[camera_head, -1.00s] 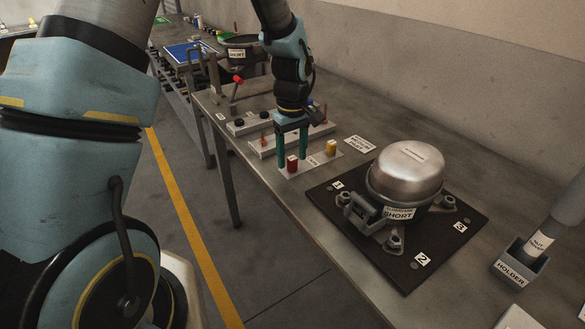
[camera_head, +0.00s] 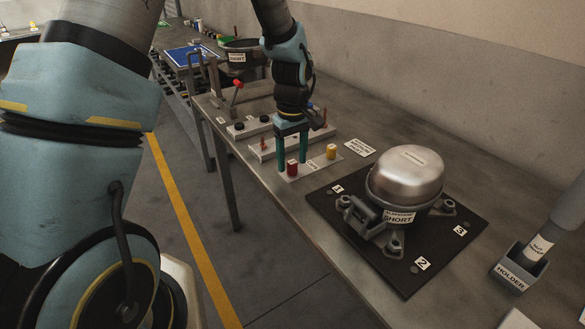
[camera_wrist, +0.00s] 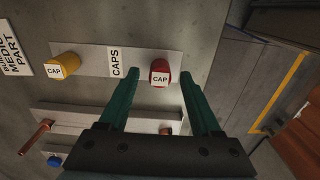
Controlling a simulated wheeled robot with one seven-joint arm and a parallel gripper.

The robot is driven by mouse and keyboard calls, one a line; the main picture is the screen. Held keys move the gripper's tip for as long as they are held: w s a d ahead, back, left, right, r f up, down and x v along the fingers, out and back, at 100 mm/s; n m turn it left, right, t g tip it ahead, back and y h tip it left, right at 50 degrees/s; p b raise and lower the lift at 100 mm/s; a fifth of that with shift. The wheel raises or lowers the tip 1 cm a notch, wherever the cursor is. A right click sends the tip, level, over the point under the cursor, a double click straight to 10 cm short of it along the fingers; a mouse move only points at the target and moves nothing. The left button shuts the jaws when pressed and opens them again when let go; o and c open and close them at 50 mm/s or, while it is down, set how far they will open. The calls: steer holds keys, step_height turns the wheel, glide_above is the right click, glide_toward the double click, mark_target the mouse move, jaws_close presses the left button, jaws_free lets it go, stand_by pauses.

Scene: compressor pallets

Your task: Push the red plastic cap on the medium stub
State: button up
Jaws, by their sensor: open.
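The red plastic cap (camera_head: 292,168) stands on the white strip labelled CAPS (camera_head: 312,167), at its left end in the head view. It also shows in the wrist view (camera_wrist: 160,73), with the word CAP on its top. My gripper (camera_head: 293,161) points down over the strip. Its two teal fingers are open, one on each side of the red cap; in the wrist view (camera_wrist: 158,80) there are gaps between cap and fingers. A compressor (camera_head: 405,178) with a SHORT label sits on a black plate to the right. I cannot make out which stub is the medium one.
A yellow cap (camera_head: 331,152) stands on the same strip. White holders with small parts lie just behind it. A copper-coloured tube (camera_wrist: 35,138) and a blue cap (camera_wrist: 55,161) show in the wrist view. A tool stands in a holder (camera_head: 519,268) at right.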

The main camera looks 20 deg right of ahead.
mark_target(292, 162)
jaws_close()
stand_by(0.5)
stand_by(1.0)
steer(key=shift+r+p, duration=2.15)
steer(key=shift+r, duration=0.85)
